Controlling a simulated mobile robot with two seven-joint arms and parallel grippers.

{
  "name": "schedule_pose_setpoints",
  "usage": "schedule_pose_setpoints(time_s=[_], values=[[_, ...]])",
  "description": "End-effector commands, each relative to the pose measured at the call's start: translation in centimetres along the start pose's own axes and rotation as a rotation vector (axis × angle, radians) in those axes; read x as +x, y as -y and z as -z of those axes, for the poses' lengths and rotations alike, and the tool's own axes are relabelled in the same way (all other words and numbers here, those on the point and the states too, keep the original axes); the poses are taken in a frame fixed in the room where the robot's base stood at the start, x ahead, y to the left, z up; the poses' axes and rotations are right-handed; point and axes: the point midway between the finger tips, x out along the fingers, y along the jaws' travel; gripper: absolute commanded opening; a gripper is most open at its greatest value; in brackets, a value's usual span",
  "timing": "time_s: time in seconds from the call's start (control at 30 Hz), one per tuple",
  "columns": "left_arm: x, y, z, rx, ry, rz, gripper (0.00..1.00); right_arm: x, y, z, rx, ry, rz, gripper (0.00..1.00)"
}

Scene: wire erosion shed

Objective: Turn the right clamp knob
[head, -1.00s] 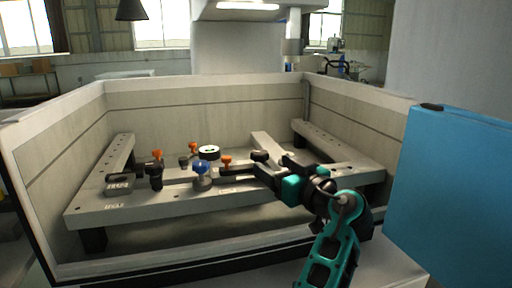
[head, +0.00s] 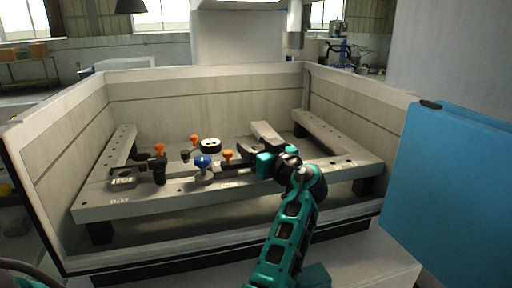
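Several clamp knobs stand on the grey work frame (head: 130,203) inside the machine tank. The rightmost orange knob (head: 227,156) sits just right of a blue ball-shaped knob (head: 202,162). Two more orange knobs are farther left, one at the left (head: 160,149) and one behind (head: 195,140).
The tank's front wall (head: 240,232) and side walls enclose the frame. A blue panel (head: 450,195) stands at the right. A round white-and-black part (head: 210,145) lies behind the knobs. A grey bar (head: 266,133) lies behind my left gripper.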

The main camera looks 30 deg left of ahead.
Motion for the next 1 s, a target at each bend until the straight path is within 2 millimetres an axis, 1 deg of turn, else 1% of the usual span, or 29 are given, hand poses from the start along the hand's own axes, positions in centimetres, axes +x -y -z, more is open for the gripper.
schedule_pose_setpoints(time_s=[0.03, 0.07, 0.43, 0.47, 0.73, 1.0], values=[[-0.02, 0.00, 0.00, 0.000, 0.000, 0.000, 0.53, -0.01, -0.01, -0.05, 0.001, 0.001, 0.000, 1.00], [-0.02, 0.00, 0.00, 0.000, 0.000, 0.000, 0.50, -0.01, -0.01, -0.05, 0.001, 0.001, 0.000, 1.00], [-0.04, 0.00, -0.01, 0.000, 0.000, 0.000, 0.15, -0.02, 0.00, -0.13, 0.002, 0.004, -0.001, 1.00], [-0.05, 0.00, -0.01, 0.000, 0.000, 0.000, 0.14, -0.02, 0.00, -0.13, 0.002, 0.004, -0.001, 1.00], [-0.04, 0.00, -0.04, 0.002, 0.000, -0.040, 0.14, -0.09, 0.01, -0.05, 0.002, 0.004, 0.000, 1.00], [-0.09, -0.24, 0.12, 0.000, 0.000, -0.200, 0.14, -0.49, -0.04, 0.46, 0.000, 0.002, -0.002, 1.00]])
